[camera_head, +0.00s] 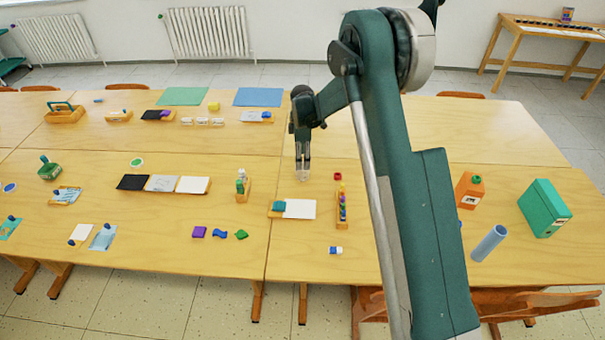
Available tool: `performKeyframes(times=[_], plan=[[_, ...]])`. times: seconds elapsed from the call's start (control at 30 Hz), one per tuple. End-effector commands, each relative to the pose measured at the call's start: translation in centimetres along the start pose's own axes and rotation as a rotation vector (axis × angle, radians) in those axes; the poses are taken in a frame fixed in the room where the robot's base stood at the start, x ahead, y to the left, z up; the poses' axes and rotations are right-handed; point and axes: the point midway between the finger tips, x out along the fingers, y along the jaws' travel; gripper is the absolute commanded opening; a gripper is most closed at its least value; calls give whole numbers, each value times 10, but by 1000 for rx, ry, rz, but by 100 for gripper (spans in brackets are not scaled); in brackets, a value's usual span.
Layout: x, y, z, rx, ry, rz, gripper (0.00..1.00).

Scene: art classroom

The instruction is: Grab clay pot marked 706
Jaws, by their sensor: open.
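No number 706 can be read in this view, so I cannot tell which thing is the clay pot so marked. A small white container with a blue top (336,251) stands near the front edge of the table (305,235). A row of several small white labelled items (202,122) stands at the back left, too small to read. My gripper (303,174) points down above the middle of the table, open and empty. It is behind the white sheet and apart from these things. My arm hides part of the table right of centre.
A white sheet on an orange board (299,208), a narrow rack of coloured pieces (342,212) and a red block (338,176) lie near my gripper. The back right tabletop is clear.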

Motion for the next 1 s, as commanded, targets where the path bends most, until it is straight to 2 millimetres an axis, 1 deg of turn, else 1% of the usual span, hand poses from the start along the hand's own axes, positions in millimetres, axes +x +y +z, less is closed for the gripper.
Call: performKeyframes(times=[0.3,0.77,0.87,1.0], plan=[[22,0,0,0,0,0,54],[27,1,0,0,0,0,54],[33,1,0,0,0,0,54],[47,2,1,0,0,0,54]])
